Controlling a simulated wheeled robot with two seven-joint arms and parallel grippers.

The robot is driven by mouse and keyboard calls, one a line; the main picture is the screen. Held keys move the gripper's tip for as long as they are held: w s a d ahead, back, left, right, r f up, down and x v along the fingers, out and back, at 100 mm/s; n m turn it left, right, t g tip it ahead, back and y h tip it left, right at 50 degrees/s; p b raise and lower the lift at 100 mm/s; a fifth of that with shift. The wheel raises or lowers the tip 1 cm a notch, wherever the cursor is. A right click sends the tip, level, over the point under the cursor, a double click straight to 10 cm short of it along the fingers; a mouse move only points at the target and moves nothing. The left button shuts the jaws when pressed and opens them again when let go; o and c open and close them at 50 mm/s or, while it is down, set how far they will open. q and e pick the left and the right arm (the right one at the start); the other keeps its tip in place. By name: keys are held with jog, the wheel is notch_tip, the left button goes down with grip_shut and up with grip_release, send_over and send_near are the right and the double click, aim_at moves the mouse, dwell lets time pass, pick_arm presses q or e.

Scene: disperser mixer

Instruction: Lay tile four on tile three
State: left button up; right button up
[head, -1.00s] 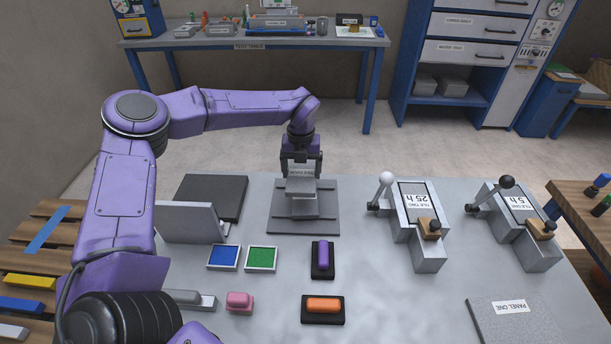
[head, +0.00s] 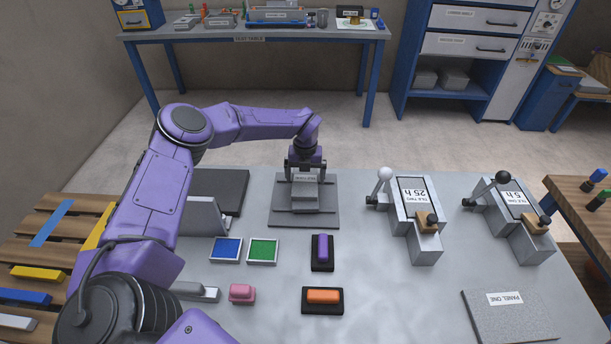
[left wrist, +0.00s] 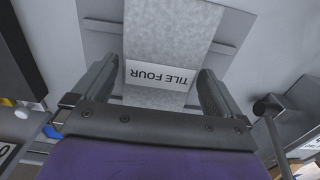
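Tile four (left wrist: 160,76), a grey block with a white label on its near end, lies between the two fingers of my left gripper (left wrist: 160,88) in the left wrist view. I cannot tell contact below. My right gripper is not in view.
Blue (head: 226,250) and green (head: 262,251) squares, purple (head: 322,248) and orange (head: 322,296) handles and a pink block (head: 242,293) lie in front. Two lever fixtures (head: 424,248) (head: 530,246) stand right. Panel one (head: 510,318) lies front right. A dark slab (head: 225,188) is left.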

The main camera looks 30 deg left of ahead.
aim_at(305, 178)
pick_arm(q)
jog(key=shift+r+p, duration=0.3)
jog(key=shift+w+r+b, duration=0.1)
jog(key=shift+r+b, duration=0.25)
notch_tip(305, 178, up, 11)
jog(key=b, duration=0.2)
